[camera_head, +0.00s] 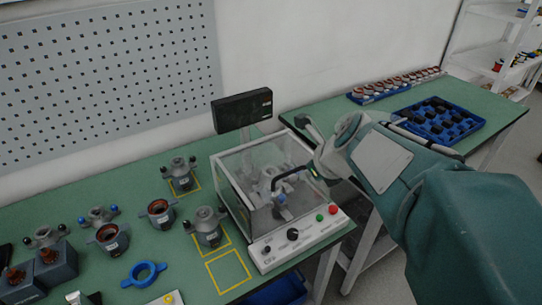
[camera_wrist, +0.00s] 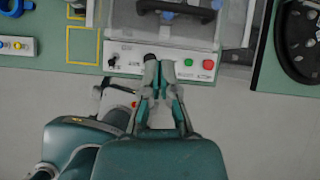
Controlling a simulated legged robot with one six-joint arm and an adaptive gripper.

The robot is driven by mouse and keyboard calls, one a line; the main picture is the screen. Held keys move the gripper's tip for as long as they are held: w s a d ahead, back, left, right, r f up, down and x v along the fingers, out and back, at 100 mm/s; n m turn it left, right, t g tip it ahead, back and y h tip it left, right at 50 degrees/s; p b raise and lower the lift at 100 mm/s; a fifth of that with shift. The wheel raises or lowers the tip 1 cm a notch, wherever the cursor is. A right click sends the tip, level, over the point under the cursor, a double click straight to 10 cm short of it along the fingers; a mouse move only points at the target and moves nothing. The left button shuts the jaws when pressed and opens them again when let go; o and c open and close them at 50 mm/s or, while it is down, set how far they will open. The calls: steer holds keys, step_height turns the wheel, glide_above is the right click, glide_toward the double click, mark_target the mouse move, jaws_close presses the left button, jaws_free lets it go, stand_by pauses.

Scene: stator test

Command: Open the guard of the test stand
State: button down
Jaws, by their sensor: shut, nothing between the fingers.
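The test stand has a clear box-shaped guard (camera_head: 240,165), which looks closed over a grey fixture (camera_head: 268,178). A black handle (camera_head: 290,174) is on the front of the guard; it also shows at the top of the wrist view (camera_wrist: 178,11). A white control panel (camera_head: 300,238) with red and green buttons runs along the stand's front. My gripper (camera_wrist: 159,62) is shut and empty, its tips over the panel in the wrist view, apart from the handle there. In the head view my arm comes from the right and hides the guard's right side; contact cannot be told there.
A dark monitor (camera_head: 242,110) stands behind the guard. Several stators (camera_head: 208,226) and a blue ring (camera_head: 144,273) lie on the green bench to the left. A blue tray (camera_head: 438,122) of dark parts sits on the right bench. Open floor lies before the stand.

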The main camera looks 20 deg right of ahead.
mark_target(287, 183)
steer(key=w+f, duration=0.2)
steer(key=w+f+m, duration=0.1)
steer(key=w+f, duration=0.1)
steer(key=f, duration=0.1)
steer(key=w+f+m, duration=0.1)
steer(key=w+f, duration=0.1)
steer(key=f, duration=0.1)
steer(key=shift+w+f, duration=0.1)
steer(key=shift+w, duration=0.25)
steer(key=shift+d, duration=0.1)
